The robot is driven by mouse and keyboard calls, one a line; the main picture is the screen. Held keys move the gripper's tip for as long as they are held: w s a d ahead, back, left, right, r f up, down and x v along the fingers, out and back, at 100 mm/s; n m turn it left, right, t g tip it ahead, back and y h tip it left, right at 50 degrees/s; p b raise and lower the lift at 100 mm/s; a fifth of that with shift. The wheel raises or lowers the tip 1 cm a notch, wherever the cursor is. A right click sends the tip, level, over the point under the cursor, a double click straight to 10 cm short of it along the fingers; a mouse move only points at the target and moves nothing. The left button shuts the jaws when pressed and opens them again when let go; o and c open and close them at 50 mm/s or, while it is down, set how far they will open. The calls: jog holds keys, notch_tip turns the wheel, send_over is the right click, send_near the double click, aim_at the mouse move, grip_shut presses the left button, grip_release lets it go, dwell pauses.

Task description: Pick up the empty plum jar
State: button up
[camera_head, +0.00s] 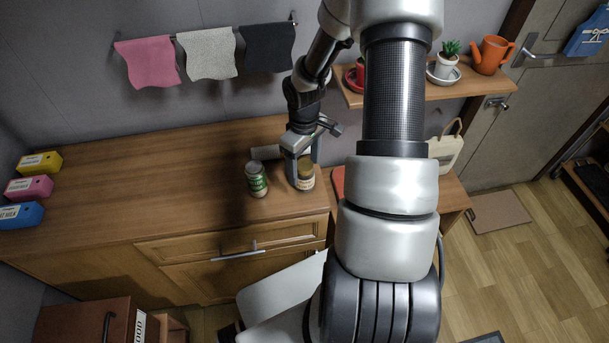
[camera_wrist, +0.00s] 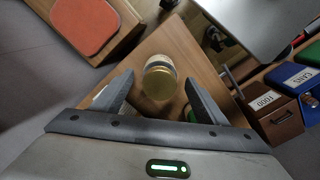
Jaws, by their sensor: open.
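A jar with a gold-brown lid (camera_head: 306,172) and a pale label stands upright on the wooden counter, near its right end. In the wrist view the same jar (camera_wrist: 159,78) shows its round gold lid between my fingers. Its label is not readable and I cannot tell if it is empty. My gripper (camera_head: 303,160) is open, pointing down around this jar; contact is not clear. The wrist view shows both fingers (camera_wrist: 160,84) apart, one on each side of it. A second jar with a green label (camera_head: 257,180) stands just to the left.
A pale object (camera_head: 265,152) lies behind the jars. Yellow (camera_head: 39,163), pink (camera_head: 28,188) and blue (camera_head: 20,215) boxes stand at the counter's far left. The counter (camera_head: 140,180) between is clear. A shelf (camera_head: 430,92) with pots is at the upper right.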

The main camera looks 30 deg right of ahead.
aim_at(305, 176)
notch_tip(305, 176, down, 5)
jog(key=shift+d+r, duration=0.1)
jog(key=c, duration=1.2)
